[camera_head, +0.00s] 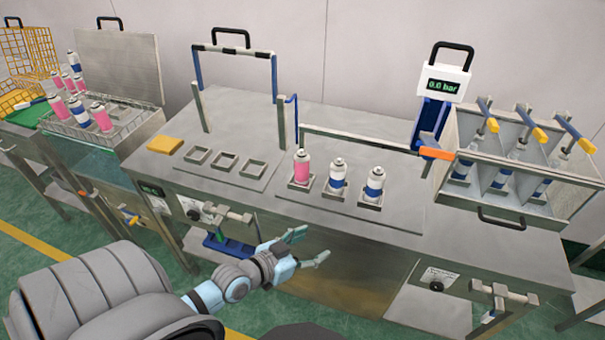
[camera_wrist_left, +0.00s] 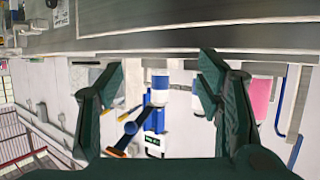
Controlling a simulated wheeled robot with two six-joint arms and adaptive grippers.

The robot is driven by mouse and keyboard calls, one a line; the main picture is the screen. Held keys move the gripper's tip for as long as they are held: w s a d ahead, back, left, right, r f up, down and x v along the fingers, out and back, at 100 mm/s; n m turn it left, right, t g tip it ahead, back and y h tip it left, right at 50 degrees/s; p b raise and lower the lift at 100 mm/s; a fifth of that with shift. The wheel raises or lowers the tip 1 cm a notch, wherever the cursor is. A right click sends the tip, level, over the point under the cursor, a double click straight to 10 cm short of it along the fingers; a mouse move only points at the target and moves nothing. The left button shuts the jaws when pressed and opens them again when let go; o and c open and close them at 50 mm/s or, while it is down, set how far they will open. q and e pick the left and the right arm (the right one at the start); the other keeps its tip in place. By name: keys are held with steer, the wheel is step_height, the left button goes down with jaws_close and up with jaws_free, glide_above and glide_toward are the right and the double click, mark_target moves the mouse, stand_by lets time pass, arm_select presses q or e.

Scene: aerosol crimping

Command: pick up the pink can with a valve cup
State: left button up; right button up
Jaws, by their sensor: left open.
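The pink can (camera_head: 302,170) with a pale top stands upright in a square holder, leftmost in a row of three on the bench. Its top is too small to tell details. Two blue-and-white cans, one in the middle (camera_head: 337,180) and one at the right (camera_head: 374,188), stand beside it. My left gripper (camera_head: 310,246) is open and empty, in front of the bench's front edge and apart from the cans. In the left wrist view, which looks upside down, the pink can (camera_wrist_left: 262,98) is right of my open fingers (camera_wrist_left: 158,92). A blue-and-white can (camera_wrist_left: 160,82) appears between them. My right gripper is not in view.
Empty square holders (camera_head: 224,162) and a yellow block (camera_head: 165,144) are left on the bench. A wire basket (camera_head: 130,125) holds more pink and blue cans. A 0.0 bar gauge (camera_head: 443,83) and a partitioned box (camera_head: 510,165) stand right. Clamps (camera_head: 228,213) stick out at the bench front.

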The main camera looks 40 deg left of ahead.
mark_target(298, 169)
arm_select(q)
steer(key=w+a+r+n+t+y, duration=0.2)
steer(key=a+y, duration=0.1)
steer(key=a, duration=0.4)
steer(key=w+a+r+n+t+y, duration=0.1)
steer(key=w+a+r+t+y, duration=0.15)
steer(key=a, duration=0.45)
steer(key=w+b, duration=0.1)
steer(key=w, duration=0.3)
steer(key=w+a+b, duration=0.1)
steer(key=w+b, duration=0.1)
steer(key=w, duration=0.2)
steer(key=w+b, duration=0.2)
steer(key=w, duration=0.2)
steer(key=shift+a+r, duration=0.35)
steer(key=shift+w+r, duration=0.1)
steer(key=shift+w, duration=0.1)
steer(key=shift+c, duration=0.4)
steer(key=shift+r, duration=0.1)
jaws_close()
